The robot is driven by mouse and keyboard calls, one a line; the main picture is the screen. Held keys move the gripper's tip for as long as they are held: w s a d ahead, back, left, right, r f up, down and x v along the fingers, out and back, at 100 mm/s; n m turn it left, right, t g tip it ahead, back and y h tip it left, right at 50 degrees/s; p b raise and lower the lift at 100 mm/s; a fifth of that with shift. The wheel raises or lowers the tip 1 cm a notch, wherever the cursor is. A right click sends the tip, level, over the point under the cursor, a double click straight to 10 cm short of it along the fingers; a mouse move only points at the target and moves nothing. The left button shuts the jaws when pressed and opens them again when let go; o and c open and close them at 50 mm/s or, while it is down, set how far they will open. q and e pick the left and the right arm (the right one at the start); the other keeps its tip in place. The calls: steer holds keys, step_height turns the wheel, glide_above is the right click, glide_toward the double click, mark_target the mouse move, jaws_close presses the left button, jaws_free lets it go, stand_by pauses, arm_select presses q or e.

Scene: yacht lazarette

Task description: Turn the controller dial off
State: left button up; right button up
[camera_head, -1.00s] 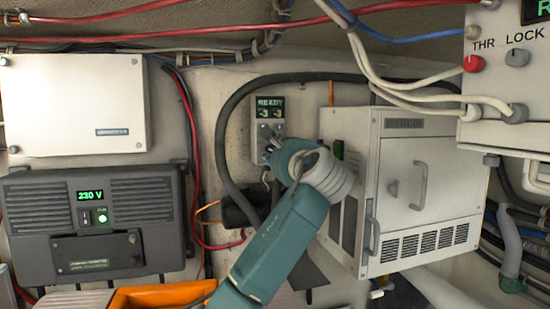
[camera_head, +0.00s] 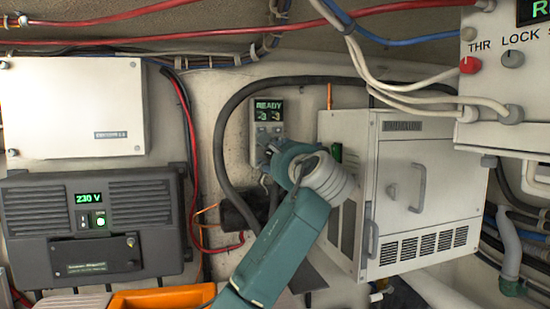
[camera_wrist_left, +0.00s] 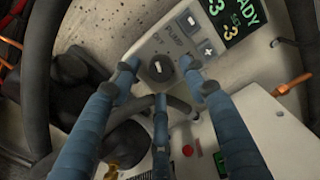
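The controller (camera_head: 268,110) is a light grey wall unit with a lit green READY display. In the left wrist view the gripper (camera_wrist_left: 161,78) is open, with blue fingers spread around the dial; contact cannot be told. My right gripper is not in view.
A white metal cabinet (camera_head: 420,165) stands just right of my left gripper. A dark 230 V unit (camera_head: 95,225) and a white box (camera_head: 75,105) are on the left. A thick black hose (camera_head: 222,140) loops around the controller. An orange bin (camera_head: 160,298) is below.

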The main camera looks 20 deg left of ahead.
arm_select(q)
steer(key=v, duration=1.2)
